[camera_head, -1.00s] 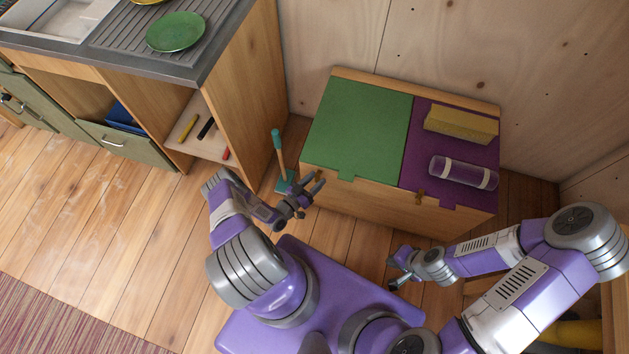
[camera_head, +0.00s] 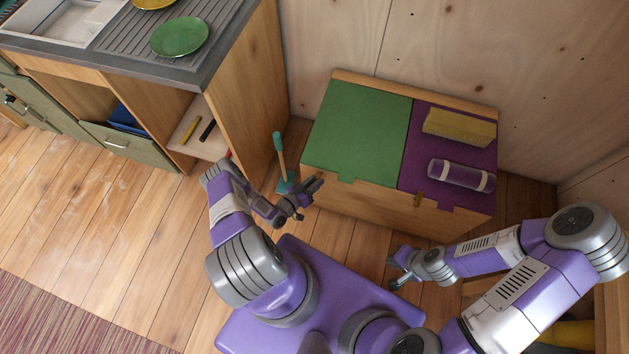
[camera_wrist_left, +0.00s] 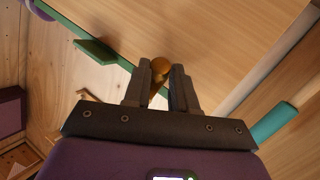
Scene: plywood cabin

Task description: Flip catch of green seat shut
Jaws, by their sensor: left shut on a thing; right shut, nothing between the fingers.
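The green seat (camera_head: 357,130) is the left lid of a wooden bench box and lies flat and closed. Its front edge and tab (camera_wrist_left: 95,50) show in the left wrist view. My left gripper (camera_head: 312,186) is at the box's front left, just below the green seat's edge. In the left wrist view its fingers are shut on the brass catch (camera_wrist_left: 161,68), whose rounded end shows between them. In the head view the gripper hides this catch. My right gripper (camera_head: 397,272) is shut and empty, low in front of the box.
The purple seat (camera_head: 415,160) beside it has its own brass catch (camera_head: 418,200) and carries a yellow block (camera_head: 459,127) and a strapped roll (camera_head: 461,175). A teal-handled brush (camera_head: 279,155) stands left of the box, near the counter cabinet (camera_head: 245,90).

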